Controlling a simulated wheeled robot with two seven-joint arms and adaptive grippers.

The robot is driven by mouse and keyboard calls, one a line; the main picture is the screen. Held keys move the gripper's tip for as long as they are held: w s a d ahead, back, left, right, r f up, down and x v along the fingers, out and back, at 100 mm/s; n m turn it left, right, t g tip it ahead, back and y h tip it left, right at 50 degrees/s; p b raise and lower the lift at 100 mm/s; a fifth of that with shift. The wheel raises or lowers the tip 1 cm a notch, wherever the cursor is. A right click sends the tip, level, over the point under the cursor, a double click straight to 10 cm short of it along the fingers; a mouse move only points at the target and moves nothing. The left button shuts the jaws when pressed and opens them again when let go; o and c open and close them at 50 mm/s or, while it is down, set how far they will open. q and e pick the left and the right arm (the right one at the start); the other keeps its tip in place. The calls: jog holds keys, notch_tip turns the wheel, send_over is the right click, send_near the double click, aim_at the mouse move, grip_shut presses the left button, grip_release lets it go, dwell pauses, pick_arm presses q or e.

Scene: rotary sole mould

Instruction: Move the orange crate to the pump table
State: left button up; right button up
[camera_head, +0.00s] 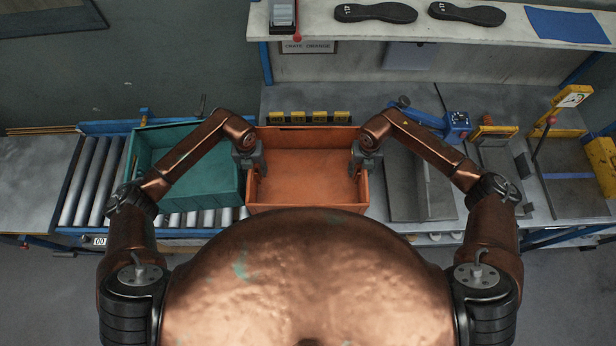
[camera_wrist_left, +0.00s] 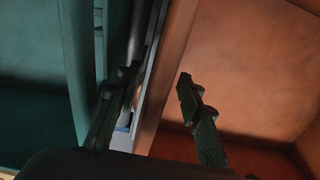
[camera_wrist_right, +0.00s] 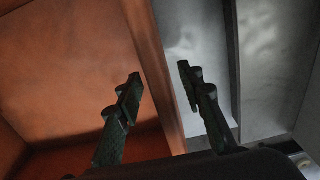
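The orange crate (camera_head: 308,180) stands upright and looks empty in the middle of the head view, right beside a teal crate (camera_head: 190,165). What it rests on is hidden beneath it. My left gripper (camera_head: 249,158) is at its left wall. In the left wrist view the open fingers (camera_wrist_left: 157,78) straddle that wall, one inside the crate and one in the gap beside the teal crate. My right gripper (camera_head: 364,162) is at the right wall. In the right wrist view its open fingers (camera_wrist_right: 160,72) straddle that wall, with space visible on both sides.
A roller conveyor (camera_head: 92,185) runs left under the teal crate. A grey worktop with trays (camera_head: 437,190), a blue clamp (camera_head: 456,122) and yellow-marked equipment (camera_head: 570,150) lies to the right. A shelf with dark soles (camera_head: 375,13) is at the back.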

pick_arm(q)
grip_shut()
pick_arm(e)
grip_shut()
pick_arm(q)
jog(key=shift+r, duration=0.1)
pick_arm(e)
jog(key=shift+r, duration=0.1)
dwell(0.4)
